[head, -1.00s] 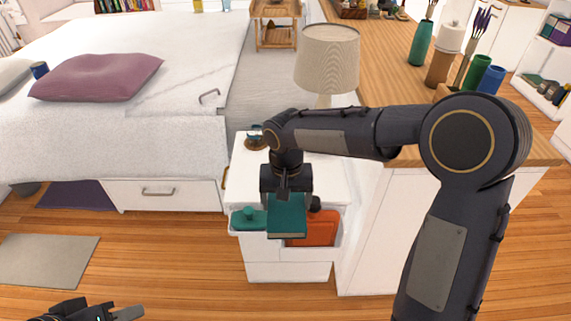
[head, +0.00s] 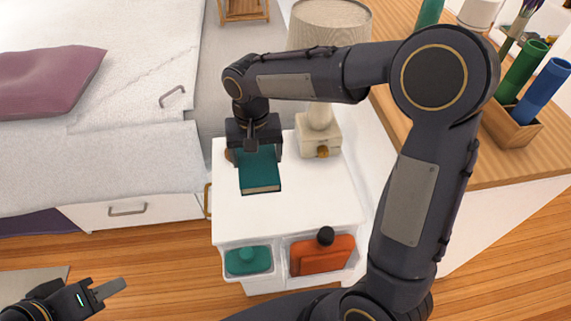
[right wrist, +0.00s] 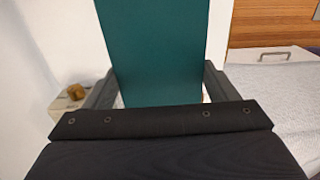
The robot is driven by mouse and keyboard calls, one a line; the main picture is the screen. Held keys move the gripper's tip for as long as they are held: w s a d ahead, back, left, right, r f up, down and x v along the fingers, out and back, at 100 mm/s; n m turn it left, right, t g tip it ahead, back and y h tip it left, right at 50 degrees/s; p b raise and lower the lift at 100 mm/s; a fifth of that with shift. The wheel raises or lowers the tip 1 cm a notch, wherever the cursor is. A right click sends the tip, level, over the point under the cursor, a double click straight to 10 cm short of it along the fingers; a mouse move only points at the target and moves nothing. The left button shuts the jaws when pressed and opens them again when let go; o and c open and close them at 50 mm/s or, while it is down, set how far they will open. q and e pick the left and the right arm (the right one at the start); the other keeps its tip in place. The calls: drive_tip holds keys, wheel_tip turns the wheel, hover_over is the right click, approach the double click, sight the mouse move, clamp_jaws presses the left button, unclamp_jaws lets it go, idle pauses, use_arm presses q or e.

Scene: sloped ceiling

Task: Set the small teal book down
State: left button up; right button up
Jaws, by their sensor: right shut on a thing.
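The small teal book (head: 258,172) is in my right gripper (head: 256,152), over the white top of the nightstand (head: 300,205). The gripper is shut on the book's far end, and the near edge with pale pages faces the head camera. I cannot tell whether the book touches the top. In the right wrist view the teal cover (right wrist: 155,50) stands between the two dark fingers. My left gripper (head: 103,290) is at the lower left, away from the book, with its fingers only partly clear.
A lamp (head: 318,125) stands behind on the nightstand, right of the book. The bed (head: 110,150) lies left. The nightstand's front and right top is clear.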

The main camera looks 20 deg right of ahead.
drive_tip(key=s+d+f+b, duration=0.15)
drive_tip(key=d+f, duration=0.25)
drive_tip(key=d, duration=0.4)
drive_tip(key=b, duration=0.1)
hover_over(309, 189)
drive_tip(key=f, duration=0.4)
drive_tip(key=shift+w+a+f, duration=0.15)
drive_tip(key=shift+a+f, duration=0.1)
drive_tip(key=shift+f, duration=0.1)
drive_tip(key=shift+d+f, duration=0.15)
drive_tip(key=shift+f, duration=0.1)
drive_tip(key=shift+d+f+b, duration=0.2)
drive_tip(key=shift+f+b, duration=0.35)
drive_tip(key=shift+f, duration=1.15)
drive_tip(key=shift+f, duration=0.15)
